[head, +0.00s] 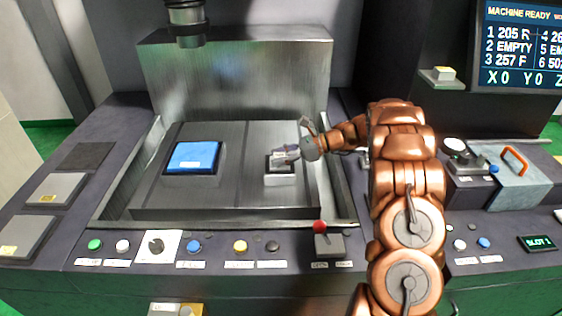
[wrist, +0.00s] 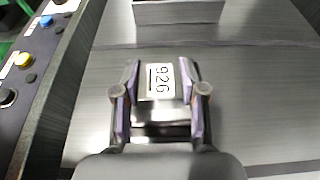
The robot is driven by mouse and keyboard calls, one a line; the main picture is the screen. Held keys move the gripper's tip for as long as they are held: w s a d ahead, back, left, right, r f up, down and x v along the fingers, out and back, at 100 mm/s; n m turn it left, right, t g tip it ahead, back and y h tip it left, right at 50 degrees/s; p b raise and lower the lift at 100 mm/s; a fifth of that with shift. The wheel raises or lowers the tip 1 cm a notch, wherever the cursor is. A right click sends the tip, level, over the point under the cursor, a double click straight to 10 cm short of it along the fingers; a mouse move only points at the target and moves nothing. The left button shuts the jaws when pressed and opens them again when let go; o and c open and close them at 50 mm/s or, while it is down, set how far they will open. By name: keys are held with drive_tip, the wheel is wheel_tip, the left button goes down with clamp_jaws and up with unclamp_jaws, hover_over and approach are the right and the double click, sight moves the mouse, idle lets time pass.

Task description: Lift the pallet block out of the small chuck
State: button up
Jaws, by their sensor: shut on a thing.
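My gripper (head: 287,155) reaches in from the right over the small chuck (head: 281,180), a low block with a pale front and dark top, on the right half of the machine bed. In the wrist view the two fingers of my gripper (wrist: 158,95) are shut on the pallet block (wrist: 160,79), one on each side. The block carries a white label reading 926.
A larger chuck with a blue top (head: 194,156) stands on the bed to the left; its grey side shows in the wrist view (wrist: 178,11). A tool head (head: 187,22) hangs above. The tank rim and front panel with buttons and a red-knobbed lever (head: 320,227) border the bed.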

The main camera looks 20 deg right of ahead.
clamp_jaws()
drive_tip(key=shift+r, duration=0.1)
